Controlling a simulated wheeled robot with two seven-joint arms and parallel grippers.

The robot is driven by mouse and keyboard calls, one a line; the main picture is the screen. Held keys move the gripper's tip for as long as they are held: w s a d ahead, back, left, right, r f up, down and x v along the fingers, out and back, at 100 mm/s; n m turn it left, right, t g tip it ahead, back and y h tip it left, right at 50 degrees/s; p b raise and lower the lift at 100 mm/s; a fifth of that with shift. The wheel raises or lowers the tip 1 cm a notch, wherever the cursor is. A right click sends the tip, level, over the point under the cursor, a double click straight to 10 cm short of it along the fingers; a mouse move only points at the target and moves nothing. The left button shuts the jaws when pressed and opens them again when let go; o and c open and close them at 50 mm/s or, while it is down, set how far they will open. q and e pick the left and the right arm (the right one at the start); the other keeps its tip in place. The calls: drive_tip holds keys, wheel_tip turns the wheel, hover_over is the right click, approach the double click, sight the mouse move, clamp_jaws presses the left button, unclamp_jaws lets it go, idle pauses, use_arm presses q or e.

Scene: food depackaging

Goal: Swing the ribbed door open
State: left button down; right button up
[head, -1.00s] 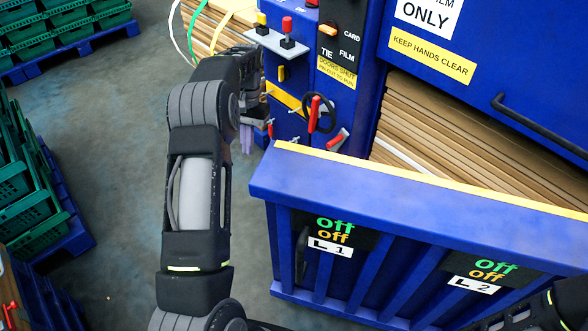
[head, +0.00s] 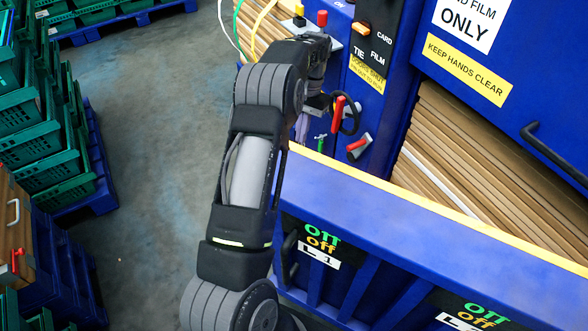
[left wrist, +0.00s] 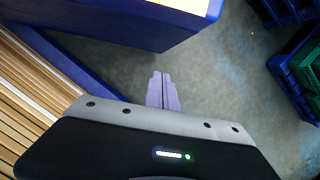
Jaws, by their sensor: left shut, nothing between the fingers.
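The ribbed door (head: 420,225) is blue with a yellow top edge and upright ribs, and stands in front of stacked cardboard. Its left end is partly hidden behind my left arm. My left gripper (head: 303,127) has pale purple fingers, shut and empty, just beyond the door's top edge near its left end. In the left wrist view the shut fingers (left wrist: 163,90) point over bare floor. The door (left wrist: 150,35) is ahead of them there, apart from them, and a wedge of floor shows between it and the blue edge beside the cardboard. My right gripper is out of view.
The blue machine panel behind carries a red-handled black wheel (head: 345,112) and a red lever (head: 358,144) close to the left gripper. Cardboard (head: 450,150) fills the chamber. Green crates (head: 45,140) stand at the left. Floor (head: 150,170) between is clear.

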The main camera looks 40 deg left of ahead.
use_arm(q)
drive_tip(key=s+d+f, duration=0.1)
drive_tip(key=s+f, duration=0.5)
drive_tip(key=f, duration=0.3)
drive_tip(key=shift+d+f, duration=0.3)
drive_tip(key=shift+f, duration=0.1)
drive_tip(key=shift+s, duration=0.1)
